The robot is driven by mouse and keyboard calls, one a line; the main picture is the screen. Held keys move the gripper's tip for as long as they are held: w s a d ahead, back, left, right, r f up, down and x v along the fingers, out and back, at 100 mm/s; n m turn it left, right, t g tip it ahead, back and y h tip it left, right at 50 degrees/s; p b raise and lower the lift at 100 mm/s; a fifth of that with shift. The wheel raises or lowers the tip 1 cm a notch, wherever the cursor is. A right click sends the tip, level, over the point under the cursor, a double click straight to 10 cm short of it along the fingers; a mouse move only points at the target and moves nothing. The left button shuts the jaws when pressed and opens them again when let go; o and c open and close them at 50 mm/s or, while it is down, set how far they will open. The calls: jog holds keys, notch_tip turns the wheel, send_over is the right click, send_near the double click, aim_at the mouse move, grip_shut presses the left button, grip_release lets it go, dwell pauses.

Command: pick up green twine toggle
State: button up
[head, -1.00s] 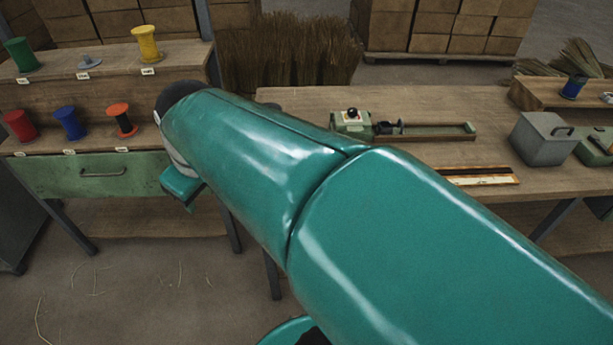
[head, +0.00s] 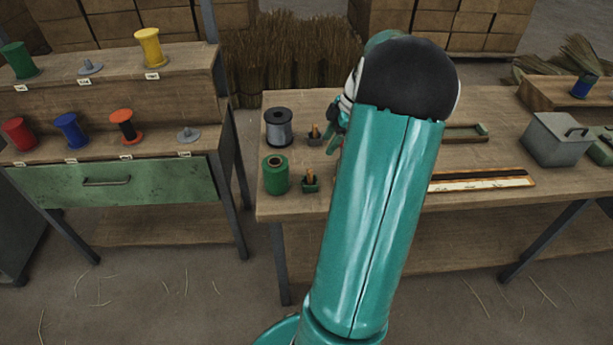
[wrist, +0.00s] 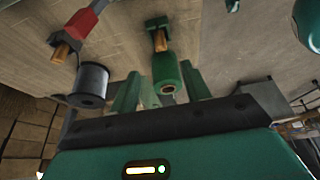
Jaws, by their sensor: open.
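The green twine spool (head: 276,175) stands at the left end of the right bench. Next to it is a wooden toggle (head: 311,177) in a small dark green holder. My gripper (head: 336,132) is partly hidden behind my arm, just right of the toggles. In the wrist view, my open gripper (wrist: 160,72) has its two green fingers either side of the green spool (wrist: 166,74). The green-holder toggle (wrist: 159,40) shows beyond the spool, not between the fingertips. I see no contact with it.
A grey spool (head: 278,128) and a second wooden toggle (head: 315,133) stand just behind. A grey lidded box (head: 556,138) and a dark-and-pale strip (head: 482,180) are further right. A spool rack (head: 110,145) stands left, across a gap.

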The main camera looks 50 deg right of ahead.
aim_at(310, 170)
jog(key=shift+a+x, duration=0.2)
jog(key=shift+x, duration=6.4)
jog(key=shift+w+r, duration=0.15)
jog(key=shift+w, duration=0.05)
grip_shut()
jog(key=shift+r, duration=0.1)
